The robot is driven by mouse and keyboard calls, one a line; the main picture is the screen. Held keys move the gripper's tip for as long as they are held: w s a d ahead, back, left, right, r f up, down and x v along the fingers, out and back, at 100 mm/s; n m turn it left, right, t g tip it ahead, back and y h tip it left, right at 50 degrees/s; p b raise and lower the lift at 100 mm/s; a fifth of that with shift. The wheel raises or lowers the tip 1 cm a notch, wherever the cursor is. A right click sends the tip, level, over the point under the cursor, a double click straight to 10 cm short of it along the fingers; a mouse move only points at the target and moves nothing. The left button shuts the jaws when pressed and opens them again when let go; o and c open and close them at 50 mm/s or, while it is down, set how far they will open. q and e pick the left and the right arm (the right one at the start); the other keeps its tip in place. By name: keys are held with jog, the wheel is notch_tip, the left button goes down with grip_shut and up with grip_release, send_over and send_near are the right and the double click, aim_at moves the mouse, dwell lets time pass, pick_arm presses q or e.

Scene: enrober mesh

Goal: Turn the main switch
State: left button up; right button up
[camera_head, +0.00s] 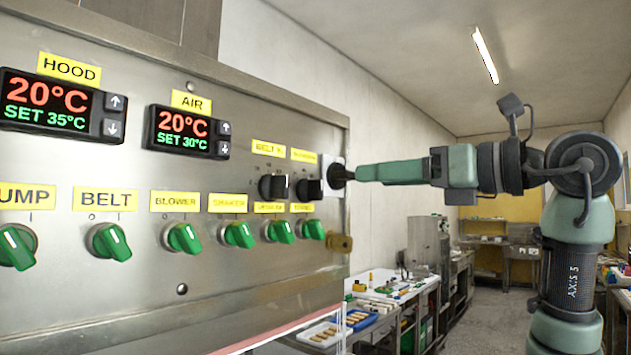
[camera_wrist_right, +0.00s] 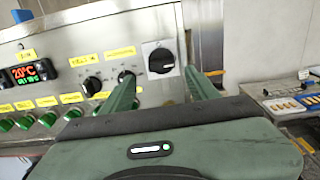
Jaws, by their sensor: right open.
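The main switch (camera_head: 337,175) is a black rotary knob on a pale square plate at the right end of the steel control panel. It also shows in the right wrist view (camera_wrist_right: 161,60), beyond and between my fingertips. My right gripper (camera_head: 357,173) comes in from the right, level with the switch and close in front of it. In the right wrist view its two green fingers (camera_wrist_right: 160,75) are spread apart with nothing between them. I cannot tell from the head view whether the fingertips touch the knob. My left gripper is not in view.
The steel panel (camera_head: 90,275) carries two temperature displays (camera_head: 187,133), a row of green knobs (camera_head: 183,238) and two black knobs (camera_head: 272,187) left of the switch. A brass-coloured padlock-like part (camera_head: 339,243) sits below the switch. A worktable with trays (camera_head: 327,333) stands behind.

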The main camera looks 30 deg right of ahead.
aim_at(353, 174)
jog(key=w, duration=0.1)
jog(key=p, duration=0.1)
jog(key=w+a, duration=0.1)
jog(key=shift+w+r+p, duration=0.3)
jog(key=shift+r+p, duration=0.05)
jog(key=shift+r, duration=0.05)
jog(key=x, duration=0.2)
jog(key=shift+w+f, duration=0.15)
jog(key=shift+w, duration=0.25)
jog(key=shift+s, duration=0.1)
grip_shut()
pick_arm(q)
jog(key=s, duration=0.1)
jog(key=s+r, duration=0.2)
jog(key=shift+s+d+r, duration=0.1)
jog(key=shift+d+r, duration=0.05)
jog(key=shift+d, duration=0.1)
